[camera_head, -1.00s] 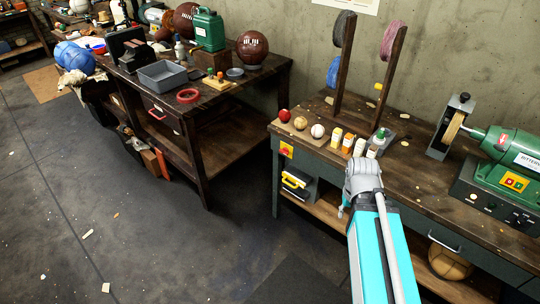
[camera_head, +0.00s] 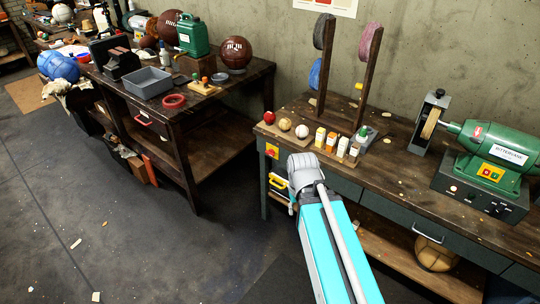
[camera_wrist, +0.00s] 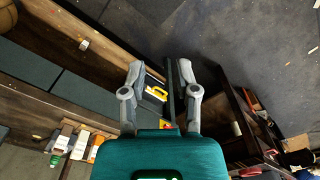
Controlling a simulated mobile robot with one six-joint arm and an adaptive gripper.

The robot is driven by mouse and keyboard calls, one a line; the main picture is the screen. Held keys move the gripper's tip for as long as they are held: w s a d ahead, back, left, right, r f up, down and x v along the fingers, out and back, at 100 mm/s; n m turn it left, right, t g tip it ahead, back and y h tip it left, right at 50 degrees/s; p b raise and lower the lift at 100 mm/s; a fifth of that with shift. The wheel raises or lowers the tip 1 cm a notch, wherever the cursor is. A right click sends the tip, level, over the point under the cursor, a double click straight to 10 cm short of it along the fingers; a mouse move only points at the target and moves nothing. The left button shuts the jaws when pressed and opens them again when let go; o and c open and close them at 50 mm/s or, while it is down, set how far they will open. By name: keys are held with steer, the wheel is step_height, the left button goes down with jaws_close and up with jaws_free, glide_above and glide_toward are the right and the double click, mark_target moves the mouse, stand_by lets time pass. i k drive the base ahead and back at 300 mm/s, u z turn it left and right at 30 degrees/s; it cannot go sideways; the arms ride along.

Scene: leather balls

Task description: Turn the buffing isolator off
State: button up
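A dark box with a yellow handle (camera_head: 279,181), which I take to be the buffing isolator, is at the left end of the workbench, under a red and yellow label (camera_head: 272,151). In the head view my gripper partly hides it. In the wrist view its yellow handle (camera_wrist: 157,92) shows between my fingers, farther off. My gripper (camera_wrist: 160,68) is open and empty, with its two fingers apart. In the head view my gripper is in front of the bench's left end. I cannot tell the handle's exact position or any contact.
The bench top (camera_head: 392,165) carries a green buffing machine (camera_head: 492,158) with red and green buttons, small bottles, balls (camera_head: 284,124) and upright posts. A dark bench leg stands close to the handle in the wrist view. A second table (camera_head: 188,110) is left. Floor between is clear.

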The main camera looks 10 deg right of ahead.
mark_target(271, 153)
steer(key=u, duration=0.25)
steer(key=k, duration=0.65)
steer(key=u, duration=0.55)
steer(key=k, duration=0.7)
steer(key=u, duration=0.5)
steer(key=i, duration=1.4)
steer(key=z, duration=0.65)
steer(key=i, duration=0.55)
steer(key=z, duration=0.45)
